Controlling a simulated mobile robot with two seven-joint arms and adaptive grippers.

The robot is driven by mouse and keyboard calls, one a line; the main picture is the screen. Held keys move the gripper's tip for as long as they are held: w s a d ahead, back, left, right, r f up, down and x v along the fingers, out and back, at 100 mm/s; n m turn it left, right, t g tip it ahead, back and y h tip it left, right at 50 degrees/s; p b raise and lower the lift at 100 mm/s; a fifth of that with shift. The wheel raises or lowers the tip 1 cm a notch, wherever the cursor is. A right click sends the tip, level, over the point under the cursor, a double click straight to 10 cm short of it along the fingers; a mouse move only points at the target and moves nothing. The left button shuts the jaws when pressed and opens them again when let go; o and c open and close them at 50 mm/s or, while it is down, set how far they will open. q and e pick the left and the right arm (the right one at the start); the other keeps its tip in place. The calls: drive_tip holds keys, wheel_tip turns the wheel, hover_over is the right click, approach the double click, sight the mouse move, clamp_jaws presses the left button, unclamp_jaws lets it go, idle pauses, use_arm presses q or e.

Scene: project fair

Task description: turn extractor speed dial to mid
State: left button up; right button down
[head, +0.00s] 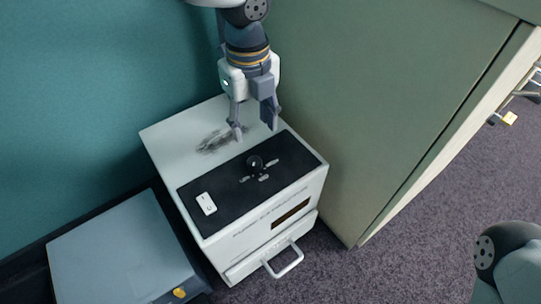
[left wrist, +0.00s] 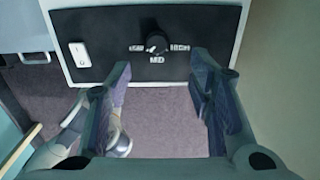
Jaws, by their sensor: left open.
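The extractor is a white box (head: 220,247) with a black panel on top. Its small black speed dial (head: 255,163) sits on that panel, with white labels around it. In the left wrist view the dial (left wrist: 155,43) has MID below it, HIGH to its right and a hard-to-read label to its left. Which way its pointer faces is unclear. My left gripper (head: 255,129) is open and empty above the box's back part, just behind the dial. In the left wrist view its fingers (left wrist: 162,67) stand apart either side of the dial, not visibly touching it. My right gripper is out of view.
A white rocker switch (head: 206,203) is on the panel's left; a drawer handle (head: 284,261) juts from the front. A grey box (head: 118,250) stands left. Carpet (head: 440,210) is open at right.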

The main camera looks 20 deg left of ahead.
sight(254, 161)
use_arm(q)
drive_tip(key=f+b, duration=0.1)
drive_tip(key=f, duration=0.2)
drive_tip(key=f+b, duration=0.1)
drive_tip(key=f, duration=0.7)
drive_tip(key=shift+s+a+b, duration=0.1)
drive_tip(key=shift+s+b, duration=0.15)
drive_tip(key=shift+b, duration=0.15)
drive_tip(key=shift+r, duration=0.1)
clamp_jaws()
